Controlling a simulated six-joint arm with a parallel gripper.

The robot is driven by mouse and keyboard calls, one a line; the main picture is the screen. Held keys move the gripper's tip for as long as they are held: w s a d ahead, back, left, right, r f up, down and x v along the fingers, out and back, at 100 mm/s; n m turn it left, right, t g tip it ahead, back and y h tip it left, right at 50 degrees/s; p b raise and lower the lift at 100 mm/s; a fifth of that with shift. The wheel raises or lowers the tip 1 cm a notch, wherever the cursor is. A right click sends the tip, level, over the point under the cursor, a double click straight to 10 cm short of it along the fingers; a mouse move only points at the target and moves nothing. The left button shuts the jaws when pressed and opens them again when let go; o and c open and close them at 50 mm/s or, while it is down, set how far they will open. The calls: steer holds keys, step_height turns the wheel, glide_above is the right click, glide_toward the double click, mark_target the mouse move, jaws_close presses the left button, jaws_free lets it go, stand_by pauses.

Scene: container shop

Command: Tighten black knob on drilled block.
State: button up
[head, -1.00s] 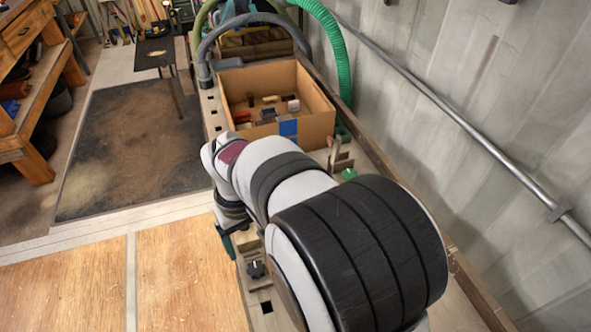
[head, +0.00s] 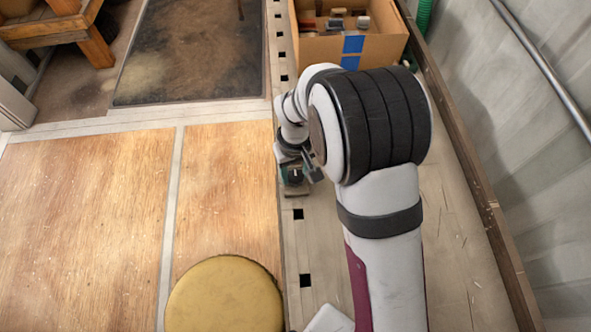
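The black knob (head: 295,177) is small and dark in the head view, on top of the drilled block (head: 297,192). The block sits on the narrow bench, and only its near edge shows clearly. My gripper (head: 301,171) is right at the knob, with one teal finger side to the left and a grey part to the right. My arm hides the far side of the block. The parts are too small to tell whether the fingers touch the knob or stand apart from it.
A cardboard box (head: 378,48) with blue tape and several small items stands on the bench beyond my arm. A row of square holes runs along the bench's left edge. A wooden rail (head: 478,195) and metal wall bound the right. A round yellow stool top (head: 224,296) is at the front.

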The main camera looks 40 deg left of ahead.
jaws_close()
steer(key=shift+m, duration=0.3)
steer(key=m, duration=0.4)
steer(key=shift+m, duration=0.4)
steer(key=m, duration=0.4)
steer(key=shift+m, duration=0.3)
steer(key=m, duration=1.2)
steer(key=shift+m, duration=0.4)
